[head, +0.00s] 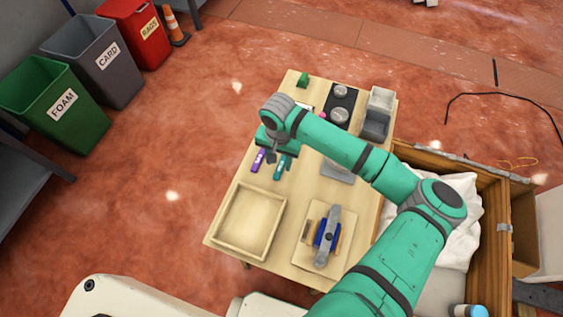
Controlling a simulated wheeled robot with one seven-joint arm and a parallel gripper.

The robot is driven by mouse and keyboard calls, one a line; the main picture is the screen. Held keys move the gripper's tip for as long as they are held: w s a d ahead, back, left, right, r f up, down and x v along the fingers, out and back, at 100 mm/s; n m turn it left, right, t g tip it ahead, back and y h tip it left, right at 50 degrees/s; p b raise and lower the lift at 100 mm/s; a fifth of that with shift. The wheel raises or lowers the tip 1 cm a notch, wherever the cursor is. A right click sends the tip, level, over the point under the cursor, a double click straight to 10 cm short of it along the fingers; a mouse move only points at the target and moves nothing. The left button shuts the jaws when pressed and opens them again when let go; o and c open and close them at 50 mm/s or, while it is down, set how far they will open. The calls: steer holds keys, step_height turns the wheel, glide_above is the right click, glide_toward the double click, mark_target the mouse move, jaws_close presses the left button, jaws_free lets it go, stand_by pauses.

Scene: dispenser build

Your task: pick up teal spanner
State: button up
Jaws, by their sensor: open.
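A small teal tool (281,169), which looks like the spanner, lies on the wooden table (222,228) towards its left side. A purple tool (258,161) lies just to its left, roughly parallel. My gripper (272,157) is over the table, at the far end of these two tools and between them in the picture. It is open and appears empty. The fingertips are small here, and I cannot tell their height above the table. My wrist hides part of the table behind the tools.
An empty wooden tray (245,249) sits at the near left of the table. A board with a blue and grey device (328,237) is to its right. Grey bins (376,124) stand at the far right corner. A wooden crate (491,215) with white sheeting adjoins the table's right side.

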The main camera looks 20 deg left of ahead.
steer(key=shift+w+d+f, duration=0.1)
steer(key=shift+f, duration=0.55)
steer(key=shift+w+d+f, duration=0.1)
steer(key=shift+f, duration=0.5)
jaws_close()
steer(key=shift+s+a, duration=0.1)
stand_by(0.3)
